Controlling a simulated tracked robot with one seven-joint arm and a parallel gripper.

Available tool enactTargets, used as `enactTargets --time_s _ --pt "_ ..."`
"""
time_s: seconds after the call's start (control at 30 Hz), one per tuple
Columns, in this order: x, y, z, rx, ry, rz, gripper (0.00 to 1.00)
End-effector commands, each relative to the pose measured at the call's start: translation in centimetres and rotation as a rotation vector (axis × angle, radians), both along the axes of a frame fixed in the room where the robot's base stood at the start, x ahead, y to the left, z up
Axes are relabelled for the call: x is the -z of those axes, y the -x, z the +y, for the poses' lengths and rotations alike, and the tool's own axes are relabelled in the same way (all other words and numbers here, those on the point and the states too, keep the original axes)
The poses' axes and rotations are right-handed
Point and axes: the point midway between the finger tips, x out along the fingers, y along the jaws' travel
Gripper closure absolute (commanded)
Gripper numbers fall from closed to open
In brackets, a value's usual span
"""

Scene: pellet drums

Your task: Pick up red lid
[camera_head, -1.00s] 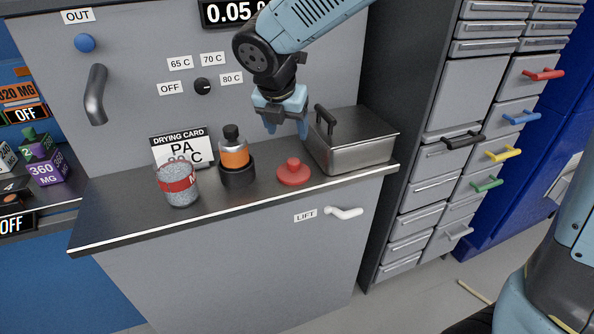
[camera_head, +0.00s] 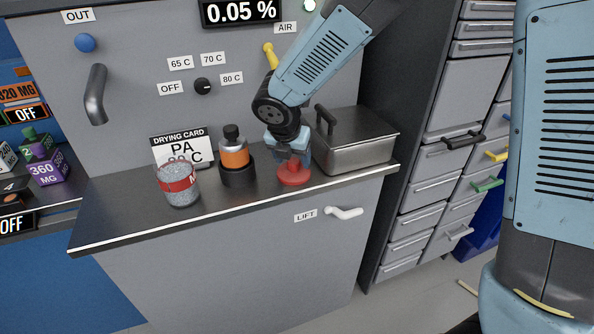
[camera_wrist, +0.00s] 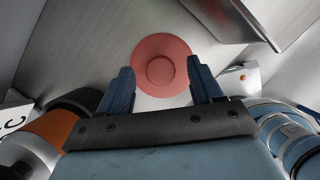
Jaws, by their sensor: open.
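The red lid (camera_head: 293,175) is a round disc with a knob on top. It lies on the metal counter near its front edge, between the orange bottle and the steel box. My gripper (camera_head: 290,158) is just above the lid, pointing down, and hides part of its knob. In the wrist view the red lid (camera_wrist: 161,66) shows whole, with its knob in the middle. There my gripper (camera_wrist: 161,88) has its two blue fingers apart at the lid's near side, one to each side, with nothing between them but part of the lid's near edge. I cannot tell whether they touch it.
An orange bottle in a black holder (camera_head: 238,174) stands close left of my gripper. A pellet-filled cup with a red band (camera_head: 178,186) is further left. A steel box (camera_head: 355,150) with a black handle stands close on the right. The counter's front edge (camera_head: 240,204) is near.

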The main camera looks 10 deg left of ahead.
Motion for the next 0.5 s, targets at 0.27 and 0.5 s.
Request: enactTargets --time_s 0.27,0.5 --pt "1.48 -0.66 -0.09 0.0 -0.001 -0.001 0.35" --pt "1.45 -0.66 -0.12 0.001 -0.001 -0.001 0.44"
